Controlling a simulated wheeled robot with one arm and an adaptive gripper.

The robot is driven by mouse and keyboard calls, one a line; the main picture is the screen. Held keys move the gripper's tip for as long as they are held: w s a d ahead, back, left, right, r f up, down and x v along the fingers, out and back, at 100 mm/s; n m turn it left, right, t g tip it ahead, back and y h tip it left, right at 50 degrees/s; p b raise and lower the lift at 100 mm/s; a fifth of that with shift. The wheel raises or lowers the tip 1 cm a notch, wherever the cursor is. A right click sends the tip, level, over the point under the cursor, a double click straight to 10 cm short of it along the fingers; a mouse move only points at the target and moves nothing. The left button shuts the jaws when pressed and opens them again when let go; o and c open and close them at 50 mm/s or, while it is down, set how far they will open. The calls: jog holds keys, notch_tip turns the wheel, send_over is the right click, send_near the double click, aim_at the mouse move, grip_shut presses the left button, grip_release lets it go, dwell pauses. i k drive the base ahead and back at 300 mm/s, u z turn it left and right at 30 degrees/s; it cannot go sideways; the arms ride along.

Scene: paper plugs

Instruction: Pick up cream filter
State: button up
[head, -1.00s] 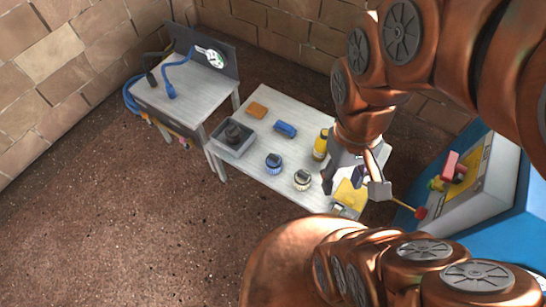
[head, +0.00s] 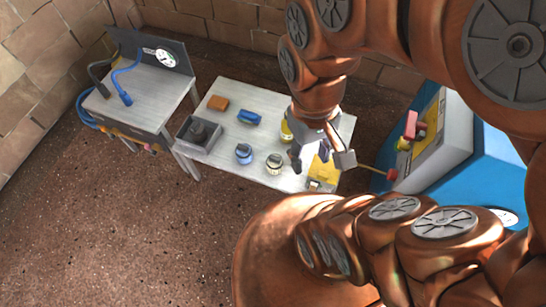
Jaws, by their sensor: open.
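The cream filter (head: 274,164), a small round piece with a pale body and dark marking, stands on the front part of the light table (head: 262,186). A similar blue filter (head: 244,154) stands just left of it. My gripper (head: 320,160) is above the right part of the table, to the right of the cream filter and apart from it. Its jaws are spread, and I see nothing held between them. My wrist partly hides a yellow bottle (head: 286,132) behind the cream filter.
A grey bin (head: 213,146) with a dark item, an orange block (head: 218,103) and a blue piece (head: 249,117) are on the table. A yellow item (head: 322,172) lies below my gripper. A bench (head: 145,98) with hoses stands left; a blue machine (head: 480,160) stands right.

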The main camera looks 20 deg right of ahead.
aim_at(275, 163)
jog(key=k, duration=1)
jog(key=u, duration=2.1)
jog(key=i, duration=1.75)
jog(key=z, duration=2.35)
